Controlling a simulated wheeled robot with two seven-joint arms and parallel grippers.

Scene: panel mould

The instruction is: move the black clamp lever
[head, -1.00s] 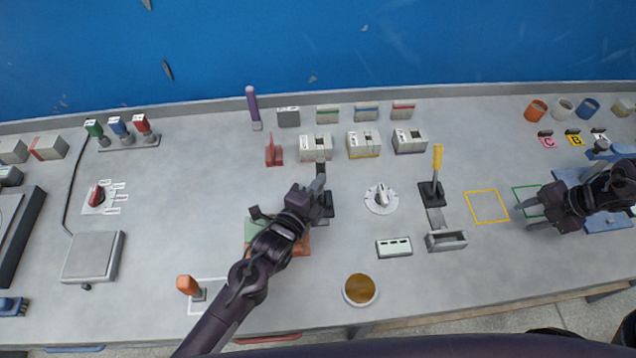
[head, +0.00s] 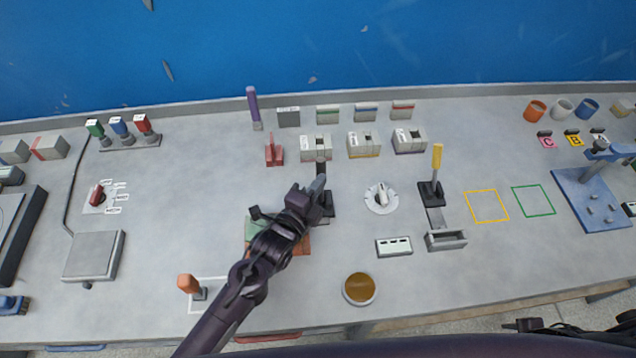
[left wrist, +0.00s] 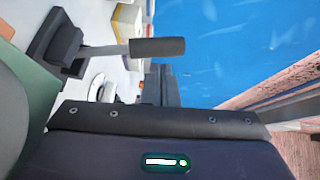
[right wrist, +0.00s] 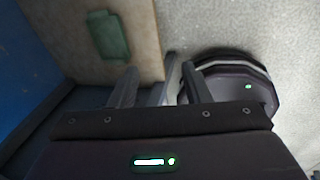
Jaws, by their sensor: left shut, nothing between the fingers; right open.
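The black clamp lever (head: 320,168) stands on a dark base just beyond my left gripper in the head view; my gripper hides part of the base. In the left wrist view the lever (left wrist: 157,47) shows its dark handle on a grey metal arm, with a black base (left wrist: 55,45) at left. My left gripper (head: 320,184) is shut and empty, with its fingertips (left wrist: 160,84) beside the handle; a gap shows between them in the wrist view. My right gripper (right wrist: 158,85) is open and empty, off the bench top, over the floor.
A yellow-handled lever (head: 437,158) and a white dial (head: 381,198) stand to the right. Switch blocks (head: 316,148) stand behind the clamp lever. A green and red-brown block (head: 257,238) lies under my left arm. Yellow (head: 486,206) and green (head: 533,201) outlined squares are empty.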

